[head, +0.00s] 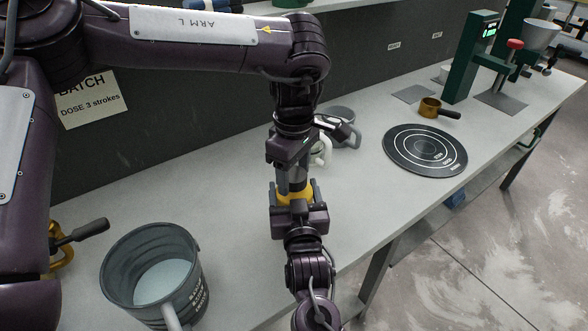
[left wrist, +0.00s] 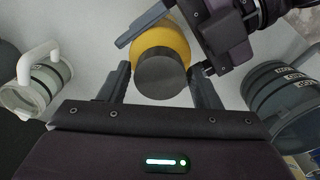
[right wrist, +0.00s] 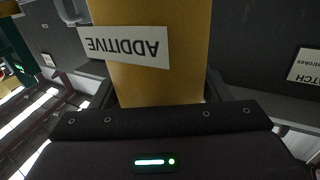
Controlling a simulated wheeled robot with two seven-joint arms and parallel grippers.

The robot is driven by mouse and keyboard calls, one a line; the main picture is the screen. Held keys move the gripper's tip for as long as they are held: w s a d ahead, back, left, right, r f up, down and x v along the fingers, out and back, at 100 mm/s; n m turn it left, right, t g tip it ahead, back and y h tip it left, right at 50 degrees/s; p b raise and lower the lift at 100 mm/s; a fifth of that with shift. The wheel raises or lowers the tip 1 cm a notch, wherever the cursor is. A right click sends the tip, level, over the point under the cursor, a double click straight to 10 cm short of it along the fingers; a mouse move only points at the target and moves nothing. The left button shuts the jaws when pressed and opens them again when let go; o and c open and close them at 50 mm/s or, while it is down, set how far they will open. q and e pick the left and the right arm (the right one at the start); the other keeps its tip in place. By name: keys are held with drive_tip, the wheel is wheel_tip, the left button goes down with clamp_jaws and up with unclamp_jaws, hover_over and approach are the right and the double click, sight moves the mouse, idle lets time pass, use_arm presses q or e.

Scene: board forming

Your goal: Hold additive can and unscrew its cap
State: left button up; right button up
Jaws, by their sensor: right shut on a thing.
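The additive can (right wrist: 150,80) is mustard yellow with a white "ADDITIVE" label, upside down in the right wrist view. It also shows between the grippers in the head view (head: 296,193). My right gripper (head: 300,204) is shut on the can's body and holds it from the near side. The can's dark grey cap (left wrist: 162,77) faces the left wrist camera. My left gripper (left wrist: 163,88) is above the can, pointing down, its fingers on either side of the cap. A small gap shows beside the cap, so the fingers look open. The head view mostly hides the cap.
A large grey bucket (head: 125,301) stands on the bench (head: 243,245) at the near left. A grey jug (head: 343,121) and a white-handled container (head: 325,150) stand close behind the grippers. A black ringed disc (head: 424,150) and a brass portafilter-like cup (head: 430,107) lie to the right.

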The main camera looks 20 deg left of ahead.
use_arm(q)
drive_tip(key=c, duration=0.8)
drive_tip(key=n, duration=0.5)
drive_tip(key=shift+n, duration=0.4)
drive_tip(key=n, duration=2)
drive_tip(key=shift+r, duration=0.1)
drive_tip(key=n, duration=0.6)
drive_tip(key=shift+n, duration=0.3)
drive_tip(key=n, duration=0.6)
drive_tip(key=shift+w, duration=0.1)
drive_tip(key=n, duration=1.5)
drive_tip(key=shift+r+n, duration=0.1)
drive_tip(key=shift+n, duration=0.3)
drive_tip(key=shift+r, duration=0.15)
